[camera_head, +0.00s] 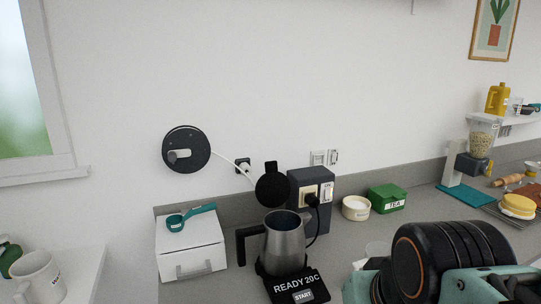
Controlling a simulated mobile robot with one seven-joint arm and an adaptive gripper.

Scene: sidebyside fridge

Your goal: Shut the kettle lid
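The kettle (285,247) is a grey metal jug with a black handle on its left side. It stands upright on a black base (287,286) whose display reads READY 20C above a START button. Its round black lid (272,191) stands up open behind the rim, with a small tab at its top. The kettle's mouth is uncovered. My black and teal arm shows at the bottom right, to the right of the kettle and apart from it. My gripper's fingers do not show.
A white box (190,250) with a teal scoop (190,216) stands left of the kettle. A dark socket block (311,186) with a plugged cord is close behind. A cream bowl (356,208) and green TEA box (387,198) stand right. My arm covers the counter's front right.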

